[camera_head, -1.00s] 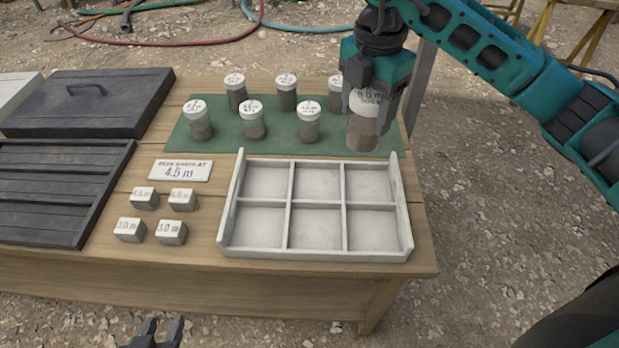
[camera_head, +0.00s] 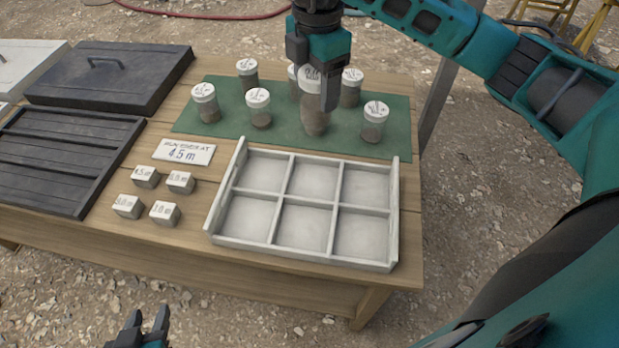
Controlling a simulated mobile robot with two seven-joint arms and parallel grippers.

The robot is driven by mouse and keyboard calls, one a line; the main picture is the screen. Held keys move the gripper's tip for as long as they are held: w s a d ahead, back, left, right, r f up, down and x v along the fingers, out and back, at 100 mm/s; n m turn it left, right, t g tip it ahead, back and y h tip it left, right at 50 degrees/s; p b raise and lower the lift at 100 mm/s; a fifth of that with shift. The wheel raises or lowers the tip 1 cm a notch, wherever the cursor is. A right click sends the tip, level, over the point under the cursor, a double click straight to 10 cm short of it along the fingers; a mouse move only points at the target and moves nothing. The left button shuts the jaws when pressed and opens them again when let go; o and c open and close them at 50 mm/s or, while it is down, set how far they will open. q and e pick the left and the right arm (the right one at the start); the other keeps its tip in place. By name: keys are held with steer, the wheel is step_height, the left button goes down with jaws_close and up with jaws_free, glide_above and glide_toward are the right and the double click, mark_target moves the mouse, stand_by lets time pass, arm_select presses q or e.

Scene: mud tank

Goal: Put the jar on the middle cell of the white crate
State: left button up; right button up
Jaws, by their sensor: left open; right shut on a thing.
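My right gripper (camera_head: 322,100) is shut on a jar (camera_head: 314,122) with a white labelled lid and brown contents. It holds the jar upright over the green mat, behind the crate; the jar looks larger than its neighbours, and the gripper covers part of it. The white crate (camera_head: 393,225) has two rows of three cells. All its cells look empty, including the middle ones. My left gripper (camera_head: 140,322) is open and empty at the bottom left, in front of the table.
Several similar jars stand on the green mat (camera_head: 225,137), including one at the right (camera_head: 374,122). A black slatted tray (camera_head: 60,160) and dark lid (camera_head: 110,78) lie further left.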

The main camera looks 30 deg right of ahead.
mark_target(314, 120)
steer(key=shift+w+a+f+b, duration=0.1)
steer(key=shift+f+b, duration=0.4)
steer(key=shift+f, duration=9.5)
steer(key=shift+f, duration=0.2)
steer(key=o, duration=1.5)
steer(key=shift+r, duration=0.1)
steer(key=shift+r, duration=0.25)
step_height(314, 120, up, 12)
steer(key=shift+f, duration=0.1)
